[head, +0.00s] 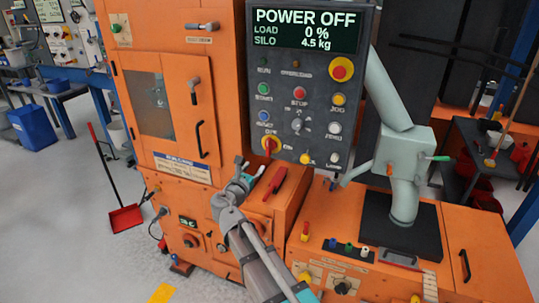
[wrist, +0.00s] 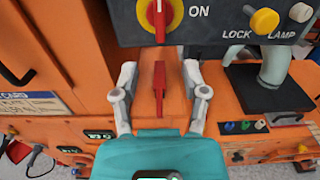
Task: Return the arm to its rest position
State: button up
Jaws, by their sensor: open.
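My gripper (head: 248,168) is open and empty in front of the orange machine, just below the dark control panel (head: 312,85). In the wrist view its two fingers (wrist: 160,78) are spread wide with the red handle (wrist: 159,92) showing between them. In the head view this red handle (head: 276,180) lies on the orange ledge, to the right of the fingertips, and I see no contact. The red rotary switch on a yellow plate (wrist: 160,14) is above the fingertips, with its grip upright. The panel's display (head: 306,31) reads POWER OFF, load 0 % and silo 4.5 kg.
The machine's orange cabinet (head: 150,85) stands left of my arm. A grey-green column (head: 404,150) with a green-tipped lever rises at right. A red dustpan (head: 126,217) stands on the floor at left. Open floor (head: 60,220) lies at lower left.

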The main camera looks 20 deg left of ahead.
jog(key=d+f+m+g+h+p, duration=0.1)
jog(key=d+f+m+g+h, duration=0.15)
jog(key=d+m, duration=0.55)
jog(key=d+f+m+g+h+p, duration=0.1)
jog(key=d+f+m+g, duration=0.25)
jog(key=d, duration=0.85)
jog(key=d+f+m+g+h+p, duration=0.15)
jog(key=d+m+g, duration=0.25)
jog(key=d+m, duration=0.45)
jog(key=s+d+f+m+g+y+p, duration=0.3)
jog(key=s+d+m+g+y, duration=0.3)
jog(key=s+d+m, duration=0.7)
jog(key=d+f+m+g, duration=0.1)
jog(key=d+m+g, duration=0.1)
jog(key=d, duration=0.1)
jog(key=shift+s, duration=0.15)
jog(key=shift+f, duration=0.1)
